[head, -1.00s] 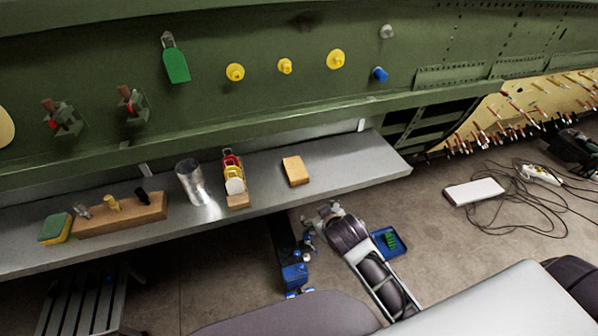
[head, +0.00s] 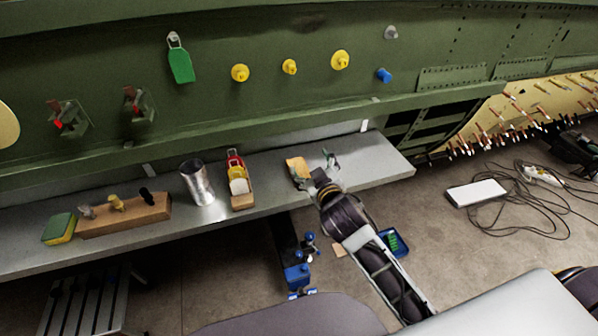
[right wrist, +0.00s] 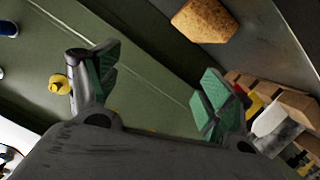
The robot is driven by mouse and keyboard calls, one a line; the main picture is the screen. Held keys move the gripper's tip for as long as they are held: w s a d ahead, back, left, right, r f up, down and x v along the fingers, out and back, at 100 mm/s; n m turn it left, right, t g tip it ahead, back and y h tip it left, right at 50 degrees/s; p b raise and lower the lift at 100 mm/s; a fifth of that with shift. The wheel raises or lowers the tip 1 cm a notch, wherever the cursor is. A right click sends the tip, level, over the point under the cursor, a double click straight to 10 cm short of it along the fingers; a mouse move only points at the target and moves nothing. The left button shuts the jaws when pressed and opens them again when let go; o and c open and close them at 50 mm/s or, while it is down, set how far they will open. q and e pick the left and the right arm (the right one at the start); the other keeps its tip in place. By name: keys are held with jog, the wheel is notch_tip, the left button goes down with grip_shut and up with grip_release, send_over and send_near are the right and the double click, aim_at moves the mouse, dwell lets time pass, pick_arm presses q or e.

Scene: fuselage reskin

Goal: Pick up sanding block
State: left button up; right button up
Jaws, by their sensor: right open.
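The tan, cork-like sanding block (head: 295,164) lies on the grey shelf, right of the small rack with red, yellow and white pieces. My right gripper (head: 315,173) is open at the shelf's front, just right of the block, with one finger overlapping the block's lower edge in the head view. In the right wrist view the block (right wrist: 204,18) shows at the top, beyond the green-padded fingers of the open gripper (right wrist: 160,85) and not between them. Whether a finger touches it I cannot tell. My left gripper is not in view.
On the grey shelf (head: 270,185) stand the small rack (head: 240,200), a metal cup (head: 198,182), a wooden holder (head: 125,216) and a green-yellow sponge (head: 60,228). The green fuselage wall (head: 240,105) rises behind. The shelf's right end is mostly clear.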

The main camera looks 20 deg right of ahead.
jog(key=a+r+n+t+y, duration=0.3)
jog(key=a+r+n+y, duration=0.25)
jog(key=r, duration=0.45)
jog(key=a+r+n+t+y, duration=0.3)
jog(key=a+r+n+y, duration=0.3)
jog(key=r, duration=0.4)
jog(key=s+a+n+g+y, duration=0.5)
jog(key=a+n+g, duration=0.2)
jog(key=n+g, duration=0.25)
jog(key=s+a+n+g+y, duration=0.4)
jog(key=a+n+g, duration=0.4)
jog(key=n, duration=0.2)
jog(key=w+d+f+n+g+h, duration=0.1)
jog(key=d+f+n+h, duration=0.1)
jog(key=f+h, duration=0.35)
jog(key=w+d+f+n+g+h, duration=0.1)
jog(key=d+f+n+h, duration=0.2)
jog(key=f, duration=0.4)
jog(key=w+d+f+m+t+h, duration=0.1)
jog(key=w+d+h, duration=0.3)
jog(key=d, duration=0.6)
jog(key=w+d+f+m+t+h, duration=0.1)
jog(key=w+d+m+h, duration=0.2)
jog(key=d+h, duration=0.4)
jog(key=w+d, duration=0.1)
jog(key=d, duration=0.2)
jog(key=shift+w+d+t, duration=0.15)
jog(key=shift+w+t, duration=0.15)
jog(key=shift+t, duration=0.05)
